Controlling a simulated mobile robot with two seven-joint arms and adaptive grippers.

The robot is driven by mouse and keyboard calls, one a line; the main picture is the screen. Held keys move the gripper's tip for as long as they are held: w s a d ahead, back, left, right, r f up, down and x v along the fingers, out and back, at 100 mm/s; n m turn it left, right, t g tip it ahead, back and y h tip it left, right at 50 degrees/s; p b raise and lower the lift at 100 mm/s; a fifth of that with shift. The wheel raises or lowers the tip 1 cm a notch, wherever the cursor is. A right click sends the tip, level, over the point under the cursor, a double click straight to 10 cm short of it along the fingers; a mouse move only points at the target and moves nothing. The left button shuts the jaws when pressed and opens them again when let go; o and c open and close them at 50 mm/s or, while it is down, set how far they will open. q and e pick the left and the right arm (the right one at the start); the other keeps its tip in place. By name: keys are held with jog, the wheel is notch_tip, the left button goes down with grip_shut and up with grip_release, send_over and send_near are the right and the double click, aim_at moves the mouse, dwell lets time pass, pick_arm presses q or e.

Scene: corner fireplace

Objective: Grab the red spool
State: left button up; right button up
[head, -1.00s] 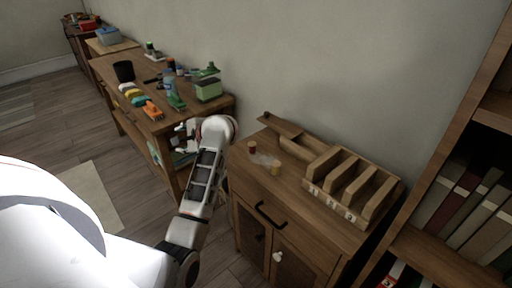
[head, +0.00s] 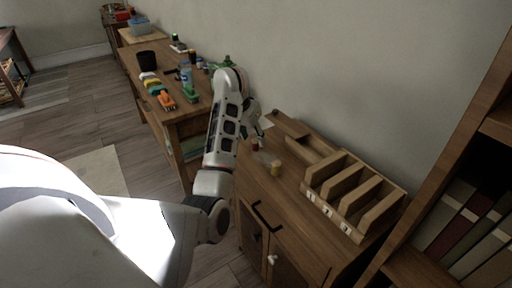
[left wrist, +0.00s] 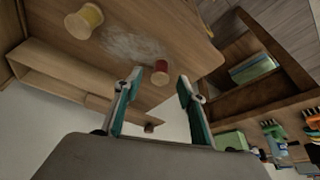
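The small red spool (head: 255,146) stands on top of the wooden cabinet, near its left end, partly hidden by my left gripper (head: 258,136). In the left wrist view the red spool (left wrist: 160,73) appears between the fingertips of my left gripper (left wrist: 160,76). The fingers are apart, and the spool looks to be beyond them, not gripped. My right gripper is not in view.
A wooden slotted rack (head: 352,195) stands on the cabinet (head: 285,205), to the right of the spools. A workbench (head: 170,82) with tools stands behind left. A bookshelf (head: 440,262) is at right.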

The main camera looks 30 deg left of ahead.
aim_at(255, 141)
pick_arm(q)
jog(key=x, duration=0.2)
jog(key=b+x, duration=0.1)
jog(key=x, duration=0.1)
jog(key=shift+w+f, duration=0.2)
jog(key=shift+w, duration=0.2)
jog(key=c, duration=0.9)
